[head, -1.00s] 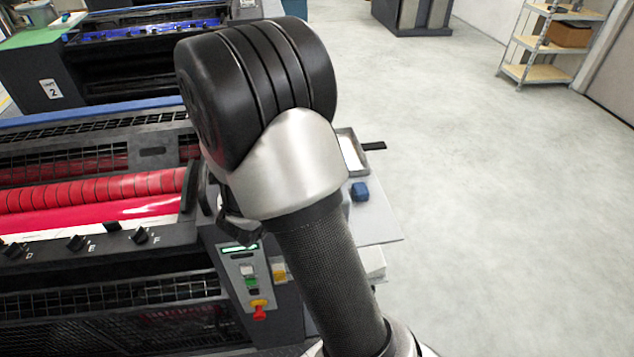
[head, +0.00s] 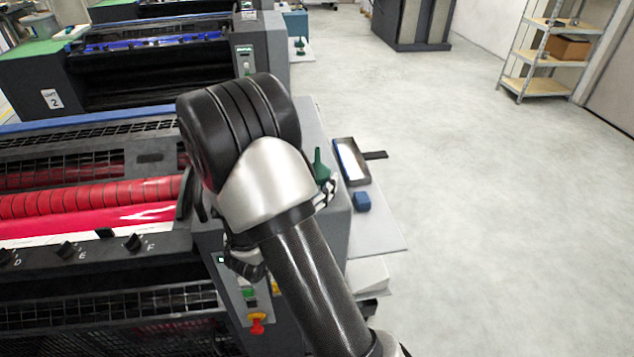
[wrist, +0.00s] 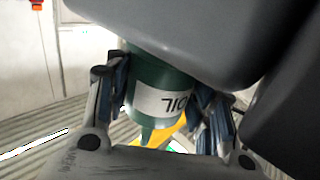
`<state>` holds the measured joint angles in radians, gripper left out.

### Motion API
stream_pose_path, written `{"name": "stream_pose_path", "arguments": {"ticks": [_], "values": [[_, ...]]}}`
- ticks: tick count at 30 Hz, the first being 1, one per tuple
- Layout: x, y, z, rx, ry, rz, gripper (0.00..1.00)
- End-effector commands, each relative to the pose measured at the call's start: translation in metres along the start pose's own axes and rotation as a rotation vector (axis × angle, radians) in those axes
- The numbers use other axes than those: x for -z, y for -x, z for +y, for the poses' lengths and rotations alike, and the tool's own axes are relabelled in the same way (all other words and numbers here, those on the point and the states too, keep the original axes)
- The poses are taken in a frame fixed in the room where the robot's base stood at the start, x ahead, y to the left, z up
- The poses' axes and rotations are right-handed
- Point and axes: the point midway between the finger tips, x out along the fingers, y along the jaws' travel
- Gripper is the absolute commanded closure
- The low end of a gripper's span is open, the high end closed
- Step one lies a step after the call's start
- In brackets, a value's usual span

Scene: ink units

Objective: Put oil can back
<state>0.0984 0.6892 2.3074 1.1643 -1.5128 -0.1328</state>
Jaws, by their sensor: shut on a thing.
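The green oil can (wrist: 165,82) is between the fingers of my gripper (wrist: 160,112) in the wrist view. Its white label with dark "OIL" lettering shows upside down there. In the head view, the can's green spout (head: 321,165) stands up just right of my arm, over the right end of the near ink unit. A bit of my gripper (head: 327,193) shows below it; the rest is hidden behind my arm. My gripper is shut on the can. I cannot tell whether the can touches anything beneath it.
A side shelf (head: 385,232) beside the near unit holds a dark-framed tray (head: 351,160) and a blue block (head: 362,202). Another green can (head: 300,46) stands by the far unit. Shelving (head: 545,88) is at the back right. The floor to the right is clear.

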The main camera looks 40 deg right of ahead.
Motion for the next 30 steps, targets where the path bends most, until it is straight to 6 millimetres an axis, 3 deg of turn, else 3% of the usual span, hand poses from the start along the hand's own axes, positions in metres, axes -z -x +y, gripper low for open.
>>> {"name": "stream_pose_path", "arguments": {"ticks": [3,4,12,25,30], "values": [[-0.004,0.0,0.0,0.0,-0.001,0.001,0.87],[-0.004,0.0,0.0,0.0,0.0,-0.001,0.49],[-0.003,0.0,0.0,0.0,0.0,-0.001,0.31],[0.003,0.0,0.0,0.0,0.0,-0.001,0.3],[0.002,0.031,-0.002,0.007,0.003,-0.002,0.3]]}}
